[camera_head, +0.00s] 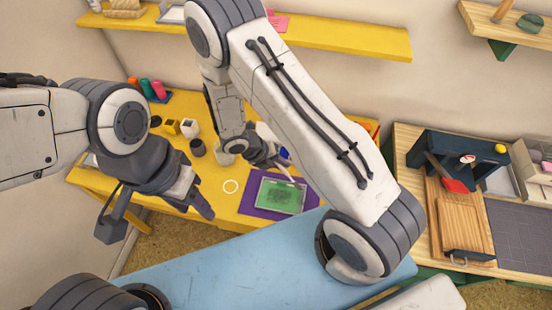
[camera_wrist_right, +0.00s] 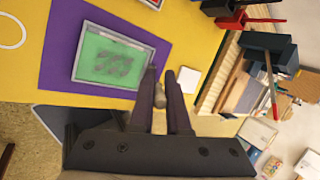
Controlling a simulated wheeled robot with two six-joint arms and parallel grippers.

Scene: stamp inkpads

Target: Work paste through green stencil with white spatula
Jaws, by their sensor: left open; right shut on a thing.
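The green stencil (camera_head: 278,196) lies in a pale frame on a purple mat (camera_head: 250,203) on the yellow table. It also shows in the right wrist view (camera_wrist_right: 108,60), with a darker grey-green patterned patch in its middle. My right gripper (camera_wrist_right: 161,80) is shut on the white spatula (camera_wrist_right: 160,97), beside the stencil frame's edge. Only a small pale part of the spatula shows between the fingers; I cannot tell whether it touches the stencil. My left gripper (camera_head: 196,200) is open and empty, left of the mat, above the table's front edge.
A white ring (camera_head: 231,186) lies left of the mat. Dark and white cups (camera_head: 197,148) and coloured bottles (camera_head: 145,86) stand further back left. A wooden bench with a dark press (camera_head: 460,155) stands at right. A blue surface (camera_head: 220,270) lies in front.

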